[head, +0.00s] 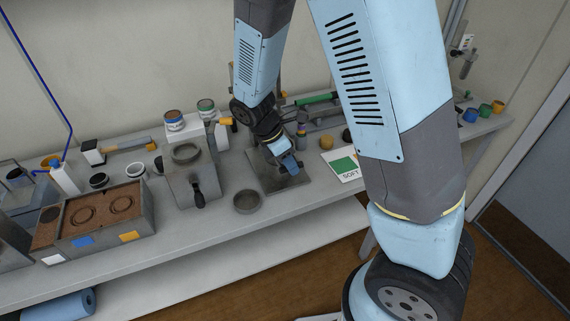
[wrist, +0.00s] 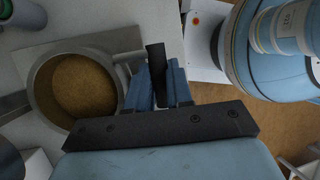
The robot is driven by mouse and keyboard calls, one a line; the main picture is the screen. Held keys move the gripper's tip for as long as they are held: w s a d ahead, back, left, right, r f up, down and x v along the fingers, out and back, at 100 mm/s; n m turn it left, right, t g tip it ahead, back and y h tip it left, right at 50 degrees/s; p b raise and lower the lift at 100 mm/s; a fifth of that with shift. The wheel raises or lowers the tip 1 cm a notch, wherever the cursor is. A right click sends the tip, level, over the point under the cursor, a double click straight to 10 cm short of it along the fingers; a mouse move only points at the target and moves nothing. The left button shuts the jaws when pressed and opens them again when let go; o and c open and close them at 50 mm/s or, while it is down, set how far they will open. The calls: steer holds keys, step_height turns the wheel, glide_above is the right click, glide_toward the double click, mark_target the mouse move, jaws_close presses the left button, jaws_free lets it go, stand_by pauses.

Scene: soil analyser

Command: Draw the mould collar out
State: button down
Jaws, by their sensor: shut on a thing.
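In the wrist view a round grey metal collar (wrist: 38,88) encircles a flat bed of brown soil (wrist: 86,86). A grey arm reaches right from the collar toward a dark upright grip (wrist: 156,58). My gripper (wrist: 160,75) is shut on this dark grip, with one blue finger on each side. The soil side of the collar is left of the fingers. In the head view my gripper (head: 290,166) is low over a dark square plate (head: 266,186) on the bench. The collar is hidden there behind my gripper and wrist.
A grey box with a round opening (head: 176,185) and black handle stands left of the plate. A shallow grey dish (head: 248,202) lies near the bench's front. A soil tray (head: 120,236) is far left. A SOFT card (head: 342,166) lies to the right.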

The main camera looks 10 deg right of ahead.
steer(key=c, duration=1.5)
jaws_free()
steer(key=shift+s, duration=0.1)
jaws_close()
steer(key=shift+r, duration=0.55)
steer(key=shift+d, duration=0.1)
steer(key=shift+r, duration=0.1)
steer(key=shift+w+r, duration=0.15)
steer(key=shift+r, duration=0.8)
steer(key=shift+w+r, duration=0.1)
steer(key=shift+r, duration=0.85)
